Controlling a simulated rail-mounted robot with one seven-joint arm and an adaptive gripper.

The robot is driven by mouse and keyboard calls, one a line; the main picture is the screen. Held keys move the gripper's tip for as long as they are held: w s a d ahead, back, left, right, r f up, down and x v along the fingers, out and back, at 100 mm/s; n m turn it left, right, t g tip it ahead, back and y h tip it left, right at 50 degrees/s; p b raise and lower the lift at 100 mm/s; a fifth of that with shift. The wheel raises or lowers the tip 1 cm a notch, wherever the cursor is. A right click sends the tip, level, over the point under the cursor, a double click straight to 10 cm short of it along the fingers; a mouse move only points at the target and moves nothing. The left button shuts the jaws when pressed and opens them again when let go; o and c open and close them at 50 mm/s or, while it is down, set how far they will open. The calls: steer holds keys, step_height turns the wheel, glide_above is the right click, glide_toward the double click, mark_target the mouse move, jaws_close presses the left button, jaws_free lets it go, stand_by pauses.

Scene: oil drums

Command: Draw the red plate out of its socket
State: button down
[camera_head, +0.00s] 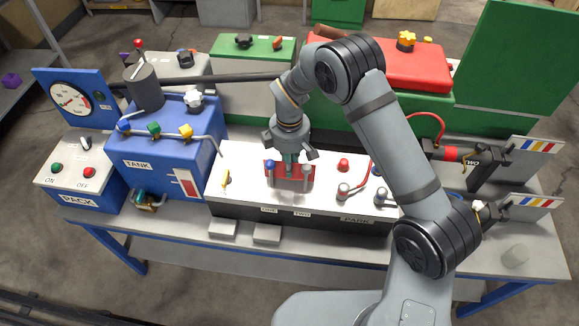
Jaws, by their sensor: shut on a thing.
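The fingers and the pins hide part of the plate. I cannot tell how deep its lower edge sits in the socket, and the socket itself does not show clearly.
A blue knob (269,165) is left of my fingers; a red knob (344,165) is to the right. A yellow piece (226,178) stands at the box's left end. The blue tank (155,160) is further left; a red lid (400,67) lies behind my arm.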

steer(key=shift+r, duration=0.3)
step_height(320, 180, up, 4)
steer(key=p, duration=0.3)
steer(key=shift+r, duration=0.2)
stand_by(0.5)
